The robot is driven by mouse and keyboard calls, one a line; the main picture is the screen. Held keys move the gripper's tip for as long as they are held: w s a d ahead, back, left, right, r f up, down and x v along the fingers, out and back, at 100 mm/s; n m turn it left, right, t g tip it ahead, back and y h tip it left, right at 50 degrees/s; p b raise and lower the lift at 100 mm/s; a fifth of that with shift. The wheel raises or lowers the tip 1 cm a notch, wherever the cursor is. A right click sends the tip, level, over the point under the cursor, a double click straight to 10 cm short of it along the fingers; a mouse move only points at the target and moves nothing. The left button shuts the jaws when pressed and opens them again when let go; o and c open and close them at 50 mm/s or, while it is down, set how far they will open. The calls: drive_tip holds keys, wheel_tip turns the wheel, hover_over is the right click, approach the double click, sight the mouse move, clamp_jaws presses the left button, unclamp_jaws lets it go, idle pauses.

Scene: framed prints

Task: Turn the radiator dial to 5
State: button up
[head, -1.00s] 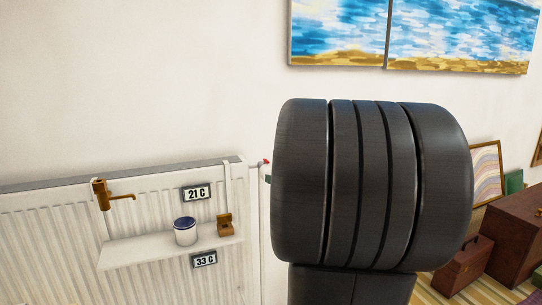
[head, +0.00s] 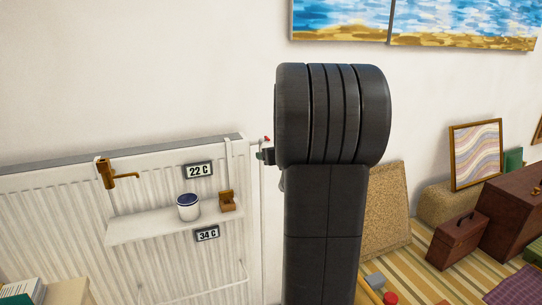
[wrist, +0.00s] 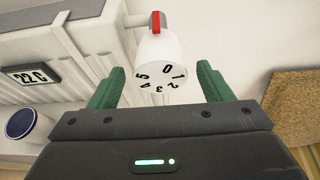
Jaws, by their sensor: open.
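The white radiator dial (wrist: 158,75) shows in the wrist view, with black numbers on its face and a red marker (wrist: 156,22) behind its upper edge. The 0 is the number nearest the marker; the 5 is at the left of the face. My gripper (wrist: 160,68) is open, with one green finger on each side of the dial in the picture and gaps showing. I cannot tell how deep the dial sits between them. In the head view my gripper (head: 263,155) is partly hidden by my arm at the radiator's right end, just below a small red part.
The white radiator (head: 60,200) carries a shelf (head: 150,226) with a cup (head: 188,207) and a small brown box (head: 227,201). Displays read 22 C (head: 199,170) and 34 C (head: 207,234). A cork board (head: 388,210) and brown cases (head: 460,240) stand at the right.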

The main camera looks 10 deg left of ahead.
drive_tip(key=shift+x, duration=1.55)
drive_tip(key=c, duration=1)
drive_tip(key=shift+o, duration=0.2)
